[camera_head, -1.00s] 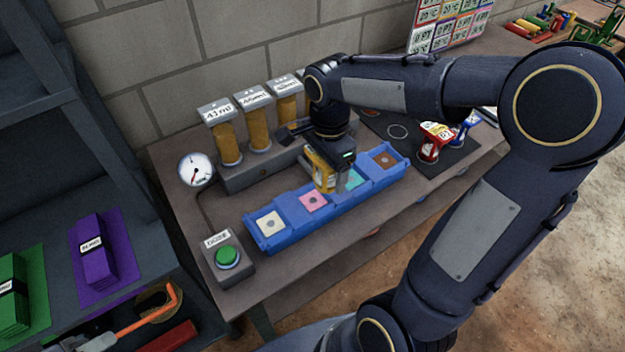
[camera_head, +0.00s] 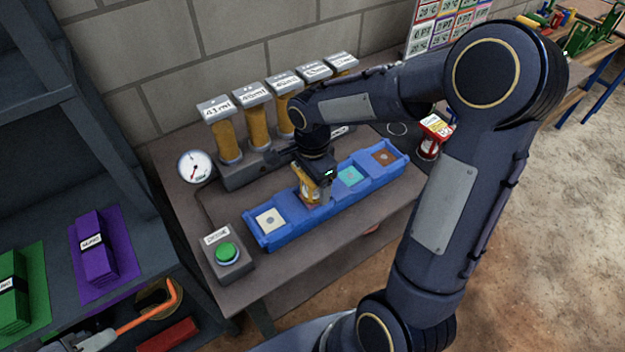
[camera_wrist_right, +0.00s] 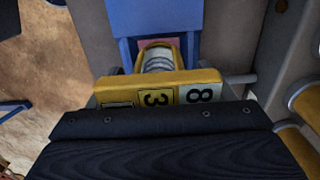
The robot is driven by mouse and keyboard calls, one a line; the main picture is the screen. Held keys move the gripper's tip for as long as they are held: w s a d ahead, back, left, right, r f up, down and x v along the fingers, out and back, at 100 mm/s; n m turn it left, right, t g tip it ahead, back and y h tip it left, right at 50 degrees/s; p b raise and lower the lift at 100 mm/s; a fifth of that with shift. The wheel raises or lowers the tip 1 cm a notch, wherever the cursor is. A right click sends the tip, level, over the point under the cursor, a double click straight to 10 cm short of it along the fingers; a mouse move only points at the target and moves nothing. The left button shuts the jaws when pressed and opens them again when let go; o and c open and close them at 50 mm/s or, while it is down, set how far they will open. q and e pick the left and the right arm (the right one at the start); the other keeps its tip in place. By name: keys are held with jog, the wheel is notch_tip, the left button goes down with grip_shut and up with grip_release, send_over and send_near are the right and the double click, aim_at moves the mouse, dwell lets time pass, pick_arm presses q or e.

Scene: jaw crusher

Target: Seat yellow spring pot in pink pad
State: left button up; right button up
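My right gripper (camera_head: 316,178) is shut on the yellow spring pot (camera_head: 306,188) and holds it upright over the blue tray (camera_head: 345,203). In the wrist view, the yellow pot (camera_wrist_right: 160,90) carries the black markings 3 and 8. A grey spring (camera_wrist_right: 158,60) sticks out of its far end. A sliver of the pink pad (camera_wrist_right: 146,43) shows just beyond that spring. In the head view, the pot and gripper hide the pink pad. I cannot tell whether the pot touches it. My left gripper is not in view.
White (camera_head: 269,221), teal (camera_head: 350,176) and brown (camera_head: 384,157) pads sit in the tray. A green button (camera_head: 227,253) stands at its left end. Labelled amber cylinders (camera_head: 228,140) and a dial (camera_head: 195,167) stand behind. A red pot (camera_head: 431,148) is at the right.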

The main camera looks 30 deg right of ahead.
jog(key=o, duration=0.4)
notch_tip(320, 180, up, 11)
jog(key=shift+s+r, duration=0.15)
jog(key=shift+r, duration=0.5)
jog(key=s+a+n+t+y, duration=0.1)
jog(key=s+n+t, duration=0.1)
jog(key=s+n, duration=0.3)
jog(key=s+a+f+n+t+y, duration=0.1)
jog(key=s+n, duration=0.4)
jog(key=s, duration=0.1)
jog(key=s+a+f+n+t+y, duration=0.1)
jog(key=s+a+n+t, duration=0.1)
jog(key=s+n, duration=0.3)
jog(key=shift+s+f+t+y, duration=0.2)
jog(key=shift+s+t+y, duration=0.1)
jog(key=shift+s+y, duration=0.1)
